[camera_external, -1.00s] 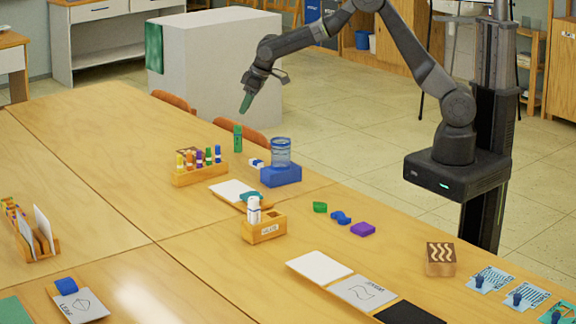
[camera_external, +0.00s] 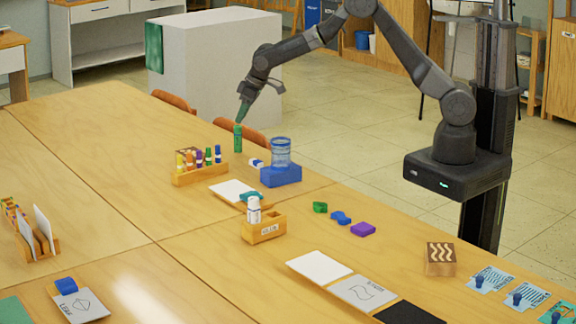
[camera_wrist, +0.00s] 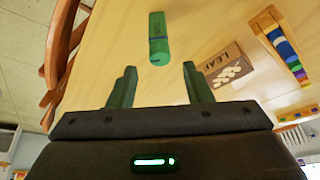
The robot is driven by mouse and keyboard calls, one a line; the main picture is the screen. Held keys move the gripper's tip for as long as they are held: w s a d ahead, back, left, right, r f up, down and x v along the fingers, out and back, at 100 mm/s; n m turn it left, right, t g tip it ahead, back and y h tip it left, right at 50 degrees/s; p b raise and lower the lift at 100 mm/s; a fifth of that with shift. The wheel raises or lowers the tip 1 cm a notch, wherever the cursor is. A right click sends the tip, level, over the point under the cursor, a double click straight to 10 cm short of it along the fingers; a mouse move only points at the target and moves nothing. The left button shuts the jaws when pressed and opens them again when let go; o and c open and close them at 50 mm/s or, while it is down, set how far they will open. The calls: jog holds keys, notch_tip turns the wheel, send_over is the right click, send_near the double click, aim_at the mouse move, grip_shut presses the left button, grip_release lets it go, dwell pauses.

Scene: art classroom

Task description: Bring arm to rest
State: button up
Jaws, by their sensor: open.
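My gripper (camera_external: 241,114) hangs at the far side of the table, just above a standing green marker (camera_external: 238,139). In the wrist view its two green fingers (camera_wrist: 160,88) are spread apart with nothing between them. The green marker (camera_wrist: 158,40) shows beyond the fingertips, in line with the gap and apart from both fingers. My arm is reached out over the table, bent at the elbow.
A marker rack (camera_external: 200,176) stands left of the green marker; it also shows in the wrist view (camera_wrist: 284,44). A wooden LEAF block (camera_wrist: 227,72) is close by. A blue block holder (camera_external: 281,176) with a clear jar (camera_external: 281,150) is to the right. Chairs (camera_external: 252,138) line the table edge.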

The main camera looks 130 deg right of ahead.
aim_at(235, 126)
jog(key=x, duration=0.7)
jog(key=shift+f+p, duration=0.1)
jog(key=shift+p, duration=0.2)
jog(key=shift+r, duration=1.6)
jog(key=shift+s, duration=0.1)
